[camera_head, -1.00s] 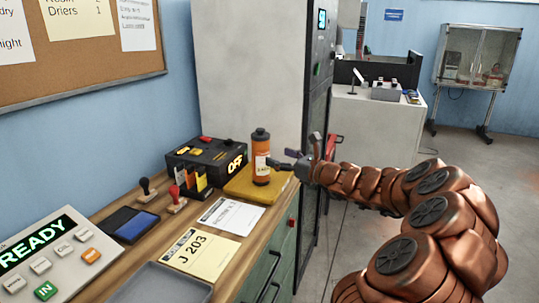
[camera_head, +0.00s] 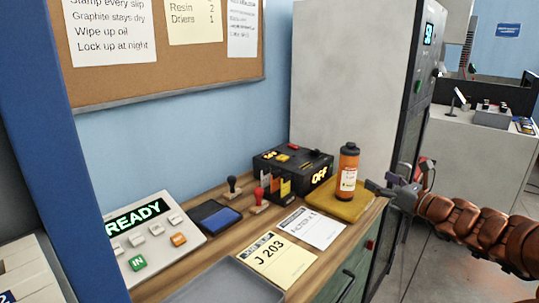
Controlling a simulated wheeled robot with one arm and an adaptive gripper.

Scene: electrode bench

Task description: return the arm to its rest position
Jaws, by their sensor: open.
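My gripper (camera_head: 388,187) is at the right end of the wooden bench, just right of an orange bottle with a dark cap (camera_head: 348,172). Its fingers are open and nothing is held between them. The bottle stands upright on a yellow pad (camera_head: 347,208), apart from the fingers as far as I can see. My copper-coloured arm reaches in from the right edge of the view. The rest position itself is not marked in view.
The bench (camera_head: 206,249) holds a black box reading OFF (camera_head: 293,166), stamps (camera_head: 259,200), an ink pad (camera_head: 216,217), a J 203 card (camera_head: 270,259), a grey tray (camera_head: 225,283) and a READY panel (camera_head: 150,236). A tall grey cabinet (camera_head: 350,75) stands behind. Floor is open at right.

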